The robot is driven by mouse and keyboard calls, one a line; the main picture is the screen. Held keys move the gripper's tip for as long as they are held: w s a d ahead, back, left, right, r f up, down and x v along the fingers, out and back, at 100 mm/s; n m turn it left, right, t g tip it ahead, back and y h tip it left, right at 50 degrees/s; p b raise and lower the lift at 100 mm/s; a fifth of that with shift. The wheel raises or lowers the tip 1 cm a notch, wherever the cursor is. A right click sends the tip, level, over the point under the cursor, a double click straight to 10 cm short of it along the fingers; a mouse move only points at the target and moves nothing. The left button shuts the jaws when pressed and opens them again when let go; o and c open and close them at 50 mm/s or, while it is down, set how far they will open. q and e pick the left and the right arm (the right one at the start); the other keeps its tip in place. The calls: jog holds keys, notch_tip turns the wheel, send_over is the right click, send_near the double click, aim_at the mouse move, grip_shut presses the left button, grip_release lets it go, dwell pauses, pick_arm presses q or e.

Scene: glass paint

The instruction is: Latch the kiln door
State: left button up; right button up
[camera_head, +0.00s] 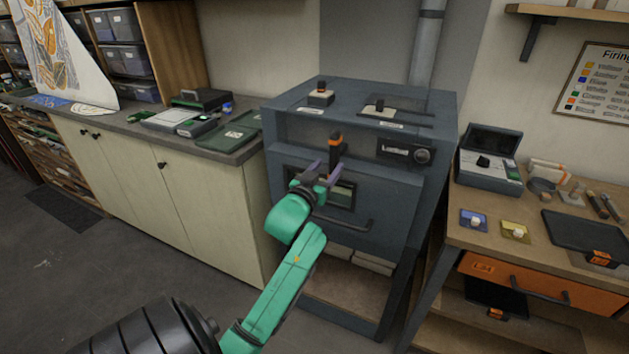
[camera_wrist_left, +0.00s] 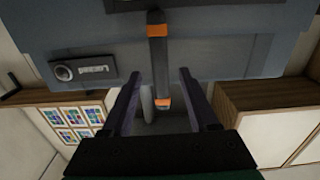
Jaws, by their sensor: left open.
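The blue-grey kiln (camera_head: 290,135) stands in the middle of the head view. Its front door (camera_head: 388,200), with a small window and a bar handle (camera_head: 350,226), looks shut. A dark latch lever with orange bands (camera_head: 336,146) stands upright on the front, above the window. My left gripper (camera_head: 323,171) is open in front of the kiln, just below the lever's top. In the left wrist view the lever (camera_wrist_left: 157,55) appears between the two spread fingers (camera_wrist_left: 160,76); contact cannot be told. The lever's lower part is hidden by the gripper in the head view.
A control panel with a knob (camera_head: 408,152) sits right of the lever. Two small fixtures (camera_head: 320,97) (camera_head: 380,109) are on the kiln top. A workbench (camera_head: 560,240) with boxes and tools stands at right, a cabinet counter (camera_head: 140,126) at left.

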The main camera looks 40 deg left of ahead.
pick_arm(q)
jog(key=b+v, duration=0.2)
jog(key=v, duration=0.9)
jog(key=w+d+f+m+g+h, duration=0.1)
jog(key=w+f+g, duration=0.1)
jog(key=f, duration=0.7)
jog(key=w+d+f+g+h, duration=0.1)
jog(key=f, duration=0.9)
jog(key=s+d+f+m+g+h, duration=0.1)
jog(key=s+d+f+g, duration=0.15)
jog(key=f, duration=0.85)
jog(key=s+d+f+m+g+h, duration=0.1)
jog(key=s+d+f+g, duration=0.15)
jog(key=f, duration=0.85)
jog(key=s+d+f+m+g+h, duration=0.1)
jog(key=s+d+f+g, duration=0.25)
jog(key=s+f, duration=0.75)
jog(key=s+d+f+m+g, duration=0.1)
jog(key=s+f+g, duration=0.1)
jog(key=s+f, duration=0.3)
jog(key=s+d+f+m+g, duration=0.1)
jog(key=s+f, duration=0.5)
jog(key=s, duration=0.7)
jog(key=shift+s+f+m+g+h, duration=0.2)
jog(key=shift+f+m+g+h, duration=0.15)
jog(key=shift+g, duration=0.4)
